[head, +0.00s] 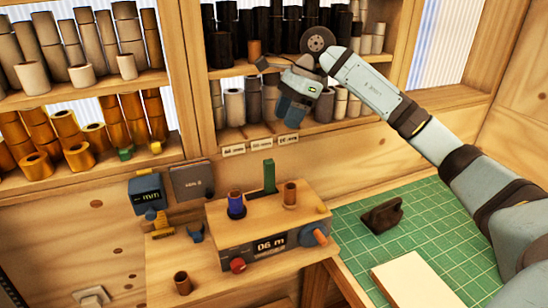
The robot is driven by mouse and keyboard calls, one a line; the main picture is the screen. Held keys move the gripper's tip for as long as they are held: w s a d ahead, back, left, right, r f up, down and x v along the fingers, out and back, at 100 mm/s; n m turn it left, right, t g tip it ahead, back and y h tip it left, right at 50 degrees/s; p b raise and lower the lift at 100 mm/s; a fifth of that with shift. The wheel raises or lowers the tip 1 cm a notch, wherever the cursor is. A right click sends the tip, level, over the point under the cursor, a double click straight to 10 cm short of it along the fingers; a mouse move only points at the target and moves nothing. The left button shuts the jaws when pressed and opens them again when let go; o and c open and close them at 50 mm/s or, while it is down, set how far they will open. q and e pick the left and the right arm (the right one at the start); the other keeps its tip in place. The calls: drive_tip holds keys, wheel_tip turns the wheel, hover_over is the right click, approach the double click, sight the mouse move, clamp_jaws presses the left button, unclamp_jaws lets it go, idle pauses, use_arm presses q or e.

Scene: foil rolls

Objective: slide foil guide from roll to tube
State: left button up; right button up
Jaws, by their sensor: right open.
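A wooden winding box (225,228) with a "06 m" display stands on the bench. A blue-violet roll (236,203) stands upright on its top at the left, in a dark ring. A bare brown tube (290,194) stands upright at the right. A green upright piece (269,176), seemingly the foil guide, stands between them toward the back edge, closer to the tube. No foil strip is clearly visible between roll and tube. My right gripper (275,90) is open and empty, in front of the shelf and above the box. My left gripper is out of view.
The box has a red knob (238,265) and an orange-ended crank (315,236) in front. A loose brown tube (183,283) stands front left. A dark tool (382,215) and pale board (410,280) lie on the green mat (455,215). Shelves of rolls (68,122) line the back.

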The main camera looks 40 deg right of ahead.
sight(270, 161)
drive_tip(key=p+x, duration=0.1)
drive_tip(key=x, duration=0.5)
drive_tip(key=p+x, duration=0.1)
drive_tip(key=x, duration=0.5)
drive_tip(key=shift+d+f+p, duration=0.15)
drive_tip(key=shift+f+p, duration=0.15)
drive_tip(key=shift+p, duration=0.05)
drive_tip(key=shift+f, duration=0.45)
drive_tip(key=shift+c, duration=0.3)
